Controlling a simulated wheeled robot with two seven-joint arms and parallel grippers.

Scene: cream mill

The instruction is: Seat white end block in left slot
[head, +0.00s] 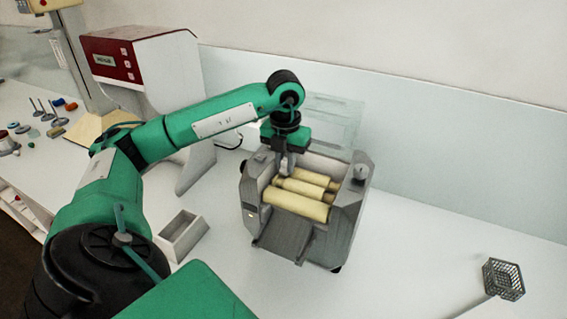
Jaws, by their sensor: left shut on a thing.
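The mill (292,238) is a grey machine with cream rollers (296,206) lying across its open top. My left gripper (286,166) points down over the left, rear part of the rollers, at the mill's left end wall. It is shut on a small pale piece, which looks like the white end block; the jaws hide most of it. The left slot is hidden behind the gripper, so I cannot tell whether the block touches it. My right gripper is not in view.
A round knob (361,172) tops the mill's right side. A clear box (334,118) stands behind the mill, and an open grey tray (181,236) lies to its left. A red and white machine (140,62) stands back left. A wire basket (503,279) is at right; the bench between is clear.

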